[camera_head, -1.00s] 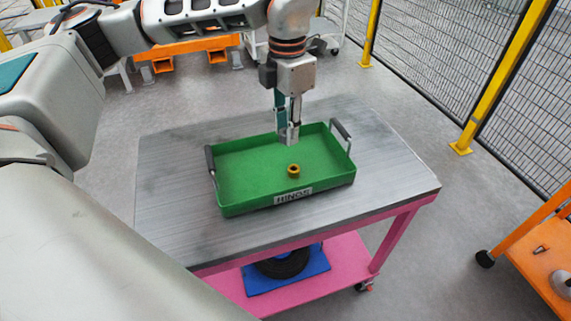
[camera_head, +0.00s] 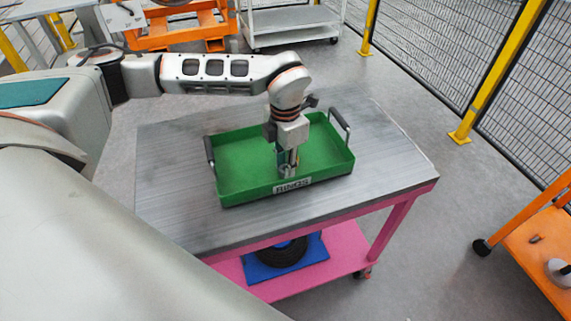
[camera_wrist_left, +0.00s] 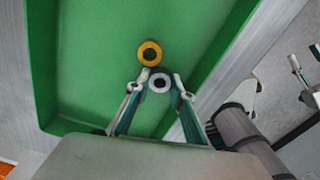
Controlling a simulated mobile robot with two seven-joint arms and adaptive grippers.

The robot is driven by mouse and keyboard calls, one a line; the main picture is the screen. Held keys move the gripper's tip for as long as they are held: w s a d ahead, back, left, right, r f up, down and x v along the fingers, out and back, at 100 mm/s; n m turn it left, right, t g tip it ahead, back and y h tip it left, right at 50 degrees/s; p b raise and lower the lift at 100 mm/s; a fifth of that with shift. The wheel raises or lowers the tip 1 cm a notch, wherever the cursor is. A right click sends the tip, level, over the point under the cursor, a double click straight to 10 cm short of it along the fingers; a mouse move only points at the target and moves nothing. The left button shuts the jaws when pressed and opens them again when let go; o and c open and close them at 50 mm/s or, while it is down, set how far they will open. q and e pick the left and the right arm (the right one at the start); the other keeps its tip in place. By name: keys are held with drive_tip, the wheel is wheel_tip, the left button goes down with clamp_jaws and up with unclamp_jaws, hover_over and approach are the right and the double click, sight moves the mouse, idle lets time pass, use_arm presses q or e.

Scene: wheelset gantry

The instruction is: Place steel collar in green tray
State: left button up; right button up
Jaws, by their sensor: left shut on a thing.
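The green tray (camera_head: 240,156), with a "RINGS" label on its front wall, sits on the table; it also fills much of the left wrist view (camera_wrist_left: 95,60). My left gripper (camera_head: 287,168) points down inside the tray near its front wall. In the left wrist view my left gripper (camera_wrist_left: 160,79) is shut on the pale steel collar (camera_wrist_left: 160,83), held between the fingertips. A yellow ring (camera_wrist_left: 149,53) with a dark hole lies on the tray floor close beside the collar. I cannot tell if the collar touches the floor. My right gripper is not in view.
The metal-topped table (camera_head: 170,185) has bare room around the tray. A black wheel (camera_head: 283,254) lies on a blue mat on the pink lower shelf. An orange cart (camera_head: 545,240) stands at right, a mesh fence (camera_head: 510,90) behind. Tray handles (camera_head: 339,122) stick up at both ends.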

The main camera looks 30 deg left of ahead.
use_arm(q)
drive_tip(key=shift+f, duration=0.15)
drive_tip(key=o, duration=0.8)
drive_tip(key=shift+r, duration=0.25)
wheel_tip(320, 180, up, 12)
drive_tip(key=shift+f+b, duration=0.1)
drive_tip(key=shift+b, duration=0.3)
